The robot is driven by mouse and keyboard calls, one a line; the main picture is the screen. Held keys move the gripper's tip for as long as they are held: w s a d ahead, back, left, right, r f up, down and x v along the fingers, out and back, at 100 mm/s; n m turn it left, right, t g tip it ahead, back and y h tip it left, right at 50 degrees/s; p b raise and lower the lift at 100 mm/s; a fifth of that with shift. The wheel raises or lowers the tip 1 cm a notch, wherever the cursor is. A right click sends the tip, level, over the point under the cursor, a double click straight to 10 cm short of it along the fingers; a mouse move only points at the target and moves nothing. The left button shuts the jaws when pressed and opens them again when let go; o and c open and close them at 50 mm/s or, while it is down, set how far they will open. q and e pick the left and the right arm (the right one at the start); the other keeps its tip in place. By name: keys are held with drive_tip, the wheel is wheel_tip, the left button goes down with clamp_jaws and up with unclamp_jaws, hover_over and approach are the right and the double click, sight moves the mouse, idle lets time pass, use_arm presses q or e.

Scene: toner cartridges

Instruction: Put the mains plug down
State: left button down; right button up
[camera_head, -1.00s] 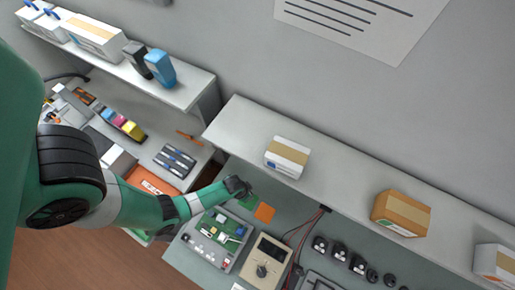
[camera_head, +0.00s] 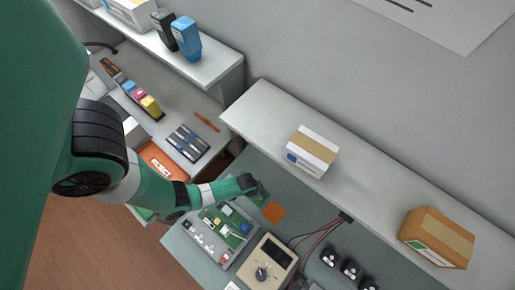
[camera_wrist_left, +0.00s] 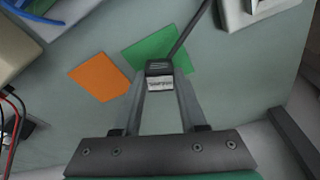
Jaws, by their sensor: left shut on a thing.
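The mains plug (camera_wrist_left: 159,69) is a small dark block with a pale lower face and a dark cable running up and right in the left wrist view. My left gripper (camera_head: 252,185) is shut on it, with one finger on each side. The plug is over the edge of a green square (camera_wrist_left: 160,47), beside an orange square (camera_wrist_left: 100,77). I cannot tell whether it touches the surface. In the head view the plug is too small to make out clearly at the gripper tip. My right gripper is not in view.
A green circuit board in a grey tray (camera_head: 206,240) and a beige meter (camera_head: 266,262) stand close in front of the gripper. A shelf (camera_head: 262,108) with boxes runs behind the bench. Bare bench surface (camera_head: 302,212) lies right of the orange square.

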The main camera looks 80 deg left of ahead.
use_arm(q)
drive_tip(key=shift+f, duration=0.2)
drive_tip(key=shift+c, duration=2.3)
unclamp_jaws()
drive_tip(key=shift+r, duration=0.1)
wheel_tip(320, 180, up, 8)
drive_tip(key=s+p, duration=0.1)
drive_tip(key=p, duration=0.6)
drive_tip(key=shift+s+d+f, duration=0.2)
drive_tip(key=shift+d, duration=0.1)
